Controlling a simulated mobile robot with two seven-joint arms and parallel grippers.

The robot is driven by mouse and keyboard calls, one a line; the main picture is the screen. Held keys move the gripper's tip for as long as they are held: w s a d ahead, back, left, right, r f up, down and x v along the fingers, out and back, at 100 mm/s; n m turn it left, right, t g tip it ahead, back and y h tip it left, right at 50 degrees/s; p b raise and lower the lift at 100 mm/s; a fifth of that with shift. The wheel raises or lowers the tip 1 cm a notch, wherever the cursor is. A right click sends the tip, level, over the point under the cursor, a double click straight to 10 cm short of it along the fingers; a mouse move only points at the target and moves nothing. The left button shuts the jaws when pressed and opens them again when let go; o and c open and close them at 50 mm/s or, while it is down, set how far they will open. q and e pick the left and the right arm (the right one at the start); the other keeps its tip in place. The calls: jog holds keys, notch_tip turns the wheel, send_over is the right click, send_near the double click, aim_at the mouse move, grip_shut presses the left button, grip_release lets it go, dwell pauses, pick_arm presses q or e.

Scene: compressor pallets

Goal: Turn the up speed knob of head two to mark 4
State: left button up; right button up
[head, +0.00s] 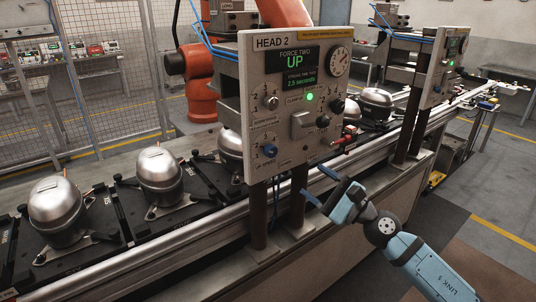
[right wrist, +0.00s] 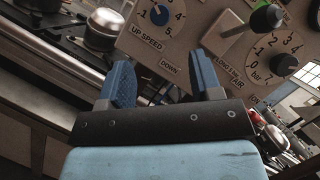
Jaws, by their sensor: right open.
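The HEAD 2 panel (head: 257,95) stands upright on posts beside the conveyor in the head view. Its blue up speed knob (head: 270,150) is at the lower left of the panel. In the right wrist view the up speed knob (right wrist: 159,15) is at the top, on a white dial numbered up to 5; I cannot read its pointer surely. My right gripper (head: 319,184) is below and to the right of the knob, under the panel's lower edge. It is open and empty, its blue fingers (right wrist: 163,75) apart and clear of the knob. My left gripper is not in view.
Near the knob are a black lever (right wrist: 265,18) and an air dial with a black knob (right wrist: 284,65). Silver compressors (head: 57,205) ride on black pallets along the conveyor. A second panel (head: 443,68) stands behind at right. Open floor lies at front right.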

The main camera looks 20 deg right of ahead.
aim_at(274, 152)
jog(key=p+x, duration=0.4)
jog(key=x, duration=0.8)
jog(key=shift+w+a+r, duration=0.15)
jog(key=shift+w+a, duration=0.05)
jog(key=shift+w, duration=0.1)
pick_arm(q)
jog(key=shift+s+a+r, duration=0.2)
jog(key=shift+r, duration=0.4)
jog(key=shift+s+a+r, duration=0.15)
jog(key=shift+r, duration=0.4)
pick_arm(e)
jog(key=shift+c, duration=0.2)
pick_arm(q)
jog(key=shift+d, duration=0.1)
pick_arm(e)
jog(key=c, duration=0.9)
